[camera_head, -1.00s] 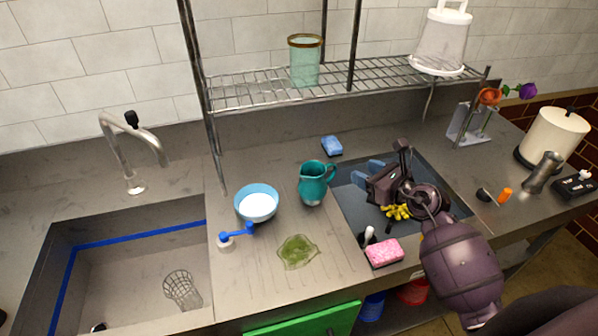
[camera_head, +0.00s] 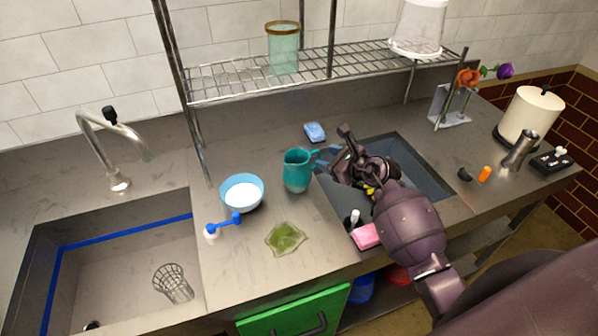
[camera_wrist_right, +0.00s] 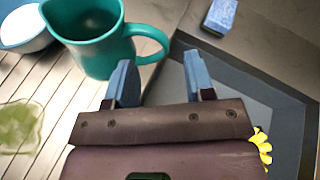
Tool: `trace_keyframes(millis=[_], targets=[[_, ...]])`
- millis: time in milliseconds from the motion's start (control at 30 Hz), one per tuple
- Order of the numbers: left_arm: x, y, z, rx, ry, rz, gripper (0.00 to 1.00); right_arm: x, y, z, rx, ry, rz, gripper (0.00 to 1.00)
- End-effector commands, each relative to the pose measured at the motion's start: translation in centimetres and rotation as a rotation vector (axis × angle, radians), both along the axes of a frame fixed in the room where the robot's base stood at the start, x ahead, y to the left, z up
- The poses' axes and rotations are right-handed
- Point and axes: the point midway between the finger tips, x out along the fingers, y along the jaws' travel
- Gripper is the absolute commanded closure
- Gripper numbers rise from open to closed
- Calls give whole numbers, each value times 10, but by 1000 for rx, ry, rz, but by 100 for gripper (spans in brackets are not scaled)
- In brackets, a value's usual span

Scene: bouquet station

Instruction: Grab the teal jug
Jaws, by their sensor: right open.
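The teal jug (camera_head: 297,171) stands upright on the counter, between the blue bowl and the right basin. In the right wrist view the jug (camera_wrist_right: 97,45) is ahead and to the left, its handle pointing right toward my fingers. My right gripper (camera_head: 322,160) is open, its blue fingertips just right of the jug's handle. In the right wrist view the gripper (camera_wrist_right: 158,75) has its two blue fingers spread with nothing between them; the left finger is close to the handle, and whether they touch is unclear. My left gripper is not in view.
A blue bowl (camera_head: 242,192) with white contents is left of the jug, a green dish (camera_head: 286,238) in front, a blue sponge (camera_head: 314,132) behind. A pink sponge (camera_head: 366,236) lies by the basin's front edge. The wire shelf (camera_head: 330,68) hangs above.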

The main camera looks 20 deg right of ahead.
Motion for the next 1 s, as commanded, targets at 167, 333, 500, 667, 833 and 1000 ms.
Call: trace_keyframes(millis=[167, 333, 500, 667, 833, 1000], targets=[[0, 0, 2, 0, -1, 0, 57, 21, 5, -6, 3, 0, -2, 51], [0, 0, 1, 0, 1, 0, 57, 29, 8, -10, 1, 0, -1, 51], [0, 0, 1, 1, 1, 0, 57, 30, 8, -11, 1, -1, -1, 51], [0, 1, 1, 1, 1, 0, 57, 30, 8, -10, 1, -1, -1, 66], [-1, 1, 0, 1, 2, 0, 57, 30, 8, -10, 1, -1, -1, 92], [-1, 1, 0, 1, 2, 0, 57, 30, 8, -10, 1, -1, -1, 100]])
